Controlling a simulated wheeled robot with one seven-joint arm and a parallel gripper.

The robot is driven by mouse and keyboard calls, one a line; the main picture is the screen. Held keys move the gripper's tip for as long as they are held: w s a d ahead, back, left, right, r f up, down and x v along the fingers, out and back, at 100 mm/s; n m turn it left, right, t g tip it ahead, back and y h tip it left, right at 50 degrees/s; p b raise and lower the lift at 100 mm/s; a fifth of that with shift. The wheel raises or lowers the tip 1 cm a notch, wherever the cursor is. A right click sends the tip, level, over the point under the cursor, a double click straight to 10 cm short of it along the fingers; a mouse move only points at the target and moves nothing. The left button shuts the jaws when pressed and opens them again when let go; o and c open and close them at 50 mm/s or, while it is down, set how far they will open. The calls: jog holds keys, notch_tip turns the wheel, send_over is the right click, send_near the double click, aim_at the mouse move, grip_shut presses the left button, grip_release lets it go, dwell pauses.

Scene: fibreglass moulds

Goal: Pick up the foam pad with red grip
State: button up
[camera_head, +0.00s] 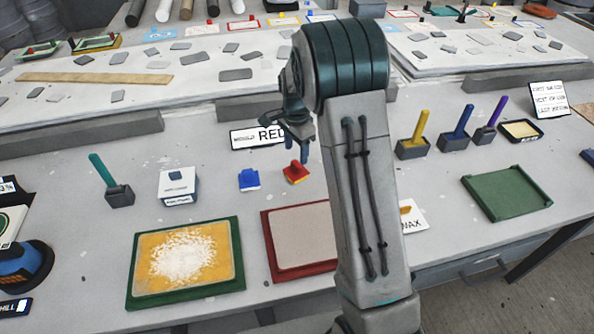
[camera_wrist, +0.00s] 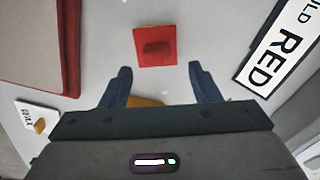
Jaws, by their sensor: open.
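The foam pad with red grip (camera_head: 296,171) lies on the grey table, left of my arm in the head view. In the wrist view the pad (camera_wrist: 155,46) is a flat red square with a raised red grip on top. My gripper (camera_wrist: 158,73) is open, its two dark blue fingers apart and empty. The pad lies just beyond the fingertips in that view, roughly centred between them and not touched. In the head view my gripper (camera_head: 299,143) hangs above and slightly behind the pad, partly hidden by my arm.
A blue pad (camera_head: 249,180) lies left of the red one. An orange piece (camera_wrist: 147,101) is partly hidden by my gripper. The RED sign (camera_head: 257,135) stands behind. The red mould (camera_head: 273,274) and green mould (camera_head: 136,292) are nearer. Coloured-handled tools stand to the right.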

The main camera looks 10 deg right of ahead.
aim_at(296, 162)
jog(key=f, duration=0.3)
jog(key=f+p, duration=0.1)
jog(key=f, duration=0.1)
jog(key=shift+s+f, duration=0.15)
jog(key=shift+s, duration=0.1)
jog(key=c, duration=1.2)
jog(key=shift+o, duration=0.2)
jog(key=shift+r, duration=0.55)
notch_tip(296, 162, up, 3)
jog(key=shift+f+b, duration=0.2)
jog(key=shift+b, duration=0.2)
jog(key=s+d+r+b, duration=0.1)
jog(key=s+d+r, duration=0.5)
jog(key=d, duration=0.4)
jog(key=shift+r+b, duration=0.4)
jog(key=shift+r, duration=0.3)
